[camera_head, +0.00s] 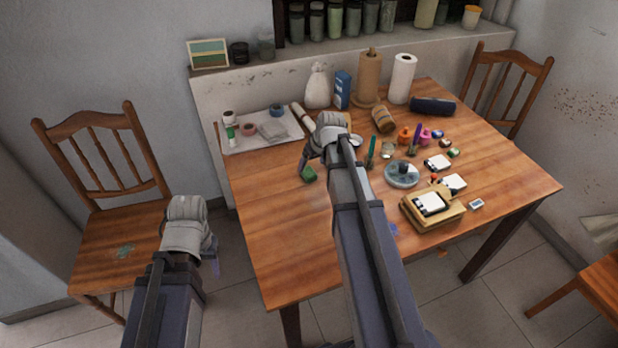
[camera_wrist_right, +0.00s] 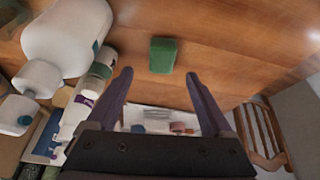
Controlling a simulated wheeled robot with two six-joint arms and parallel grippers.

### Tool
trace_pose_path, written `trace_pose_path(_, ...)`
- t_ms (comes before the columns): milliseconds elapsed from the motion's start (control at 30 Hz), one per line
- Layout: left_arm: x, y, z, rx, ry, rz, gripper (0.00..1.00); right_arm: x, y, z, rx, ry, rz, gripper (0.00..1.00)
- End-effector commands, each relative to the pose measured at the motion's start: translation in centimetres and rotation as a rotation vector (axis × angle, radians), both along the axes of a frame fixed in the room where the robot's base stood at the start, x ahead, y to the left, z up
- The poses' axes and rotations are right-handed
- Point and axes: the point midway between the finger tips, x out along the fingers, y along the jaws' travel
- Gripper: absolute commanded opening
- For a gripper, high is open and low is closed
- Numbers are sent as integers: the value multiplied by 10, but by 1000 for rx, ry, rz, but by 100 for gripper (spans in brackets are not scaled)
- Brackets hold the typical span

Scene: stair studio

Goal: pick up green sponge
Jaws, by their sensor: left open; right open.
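The green sponge (camera_head: 309,174) lies on the wooden table, left of the middle. In the right wrist view the sponge (camera_wrist_right: 162,55) is a small green block lying flat and fully visible, just beyond the fingertips and between their lines. My right gripper (camera_head: 307,166) reaches over the table close to the sponge and partly overlaps it in the head view. In the right wrist view my right gripper (camera_wrist_right: 159,72) is open with nothing between its fingers. My left gripper (camera_head: 213,262) is open and empty, away from the table, between it and the left chair.
The wooden table (camera_head: 270,220) is bare at its front left. A white tray (camera_head: 285,140) with small items lies behind the sponge. Paper rolls, a white bag (camera_head: 318,86) and a blue box (camera_head: 342,90) stand at the back. Jars and notepads crowd the right side.

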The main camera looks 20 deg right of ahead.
Motion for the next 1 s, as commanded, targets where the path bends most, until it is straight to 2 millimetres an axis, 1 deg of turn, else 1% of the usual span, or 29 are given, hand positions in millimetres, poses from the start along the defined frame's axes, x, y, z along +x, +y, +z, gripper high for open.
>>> trace_pose_path(133,0,0,-1,0,0,0,51,0,0,-1,0,0,0,85)
trace_pose_path(233,0,0,-8,0,0,0,51,2,1,-8,0,0,0,85)
trace_pose_path(500,0,0,-40,0,0,-1,51,12,3,-40,0,0,0,85)
trace_pose_path(600,0,0,-49,0,0,-1,51,16,3,-49,0,0,-1,85)
trace_pose_path(867,0,0,-48,0,0,-1,51,17,3,-48,0,0,-1,85)
trace_pose_path(900,0,0,-48,0,0,-1,51,17,3,-48,0,0,-1,84)
trace_pose_path(1000,0,0,-48,0,0,-1,51,17,3,-48,0,0,-1,73)
